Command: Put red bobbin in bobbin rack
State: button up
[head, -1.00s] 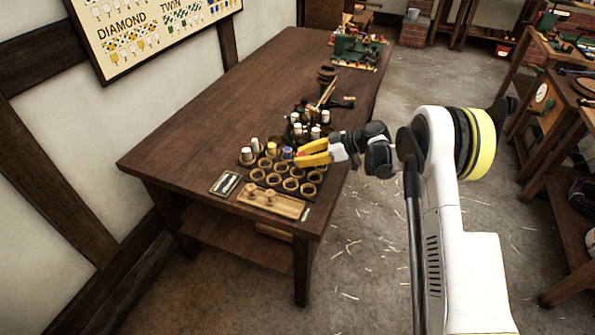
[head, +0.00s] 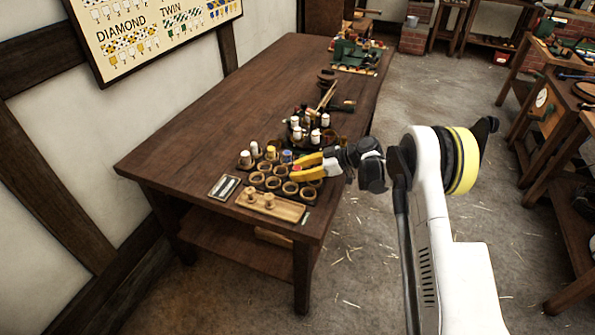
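The bobbin rack (head: 285,196) is a block of round wooden cups near the front end of the dark table. Its back row holds white bobbins, a yellow bobbin (head: 270,153) and a blue bobbin (head: 287,156); several nearer cups are empty. My gripper (head: 298,167), with yellow fingers, comes in from the right over the rack. A small patch of red, seemingly the red bobbin (head: 297,168), shows between the fingertips, and they appear shut on it. The fingers hide most of it and some cups. I cannot tell whether it touches a cup.
Behind the rack stands a cluster of white and dark bobbins (head: 306,130), close to my gripper. A wooden tray with pegs (head: 270,206) and a small framed plate (head: 224,187) lie in front. The table's (head: 215,120) left side is clear.

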jog(key=shift+r, duration=0.2)
jog(key=shift+d+r+p, duration=0.2)
jog(key=shift+d+p, duration=0.1)
jog(key=p+v, duration=0.3)
jog(key=v, duration=0.8)
jog(key=s+d+r+m+t+h, duration=0.1)
jog(key=s+d+r+m+h, duration=0.2)
jog(key=s+r, duration=0.5)
jog(key=s+r+m+t+h, duration=0.1)
jog(key=s+r+m+h, duration=0.35)
jog(key=r, duration=0.65)
jog(key=s+d+m+t+h, duration=0.1)
jog(key=s+d+m, duration=0.3)
jog(key=s, duration=0.8)
jog(key=s+d+m+t+h, duration=0.2)
jog(key=s+d+m+h, duration=0.1)
jog(key=s, duration=0.9)
jog(key=shift+s+d+r+m+h, duration=0.25)
jog(key=shift+s+d+m+h, duration=0.15)
jog(key=shift+d+m, duration=0.3)
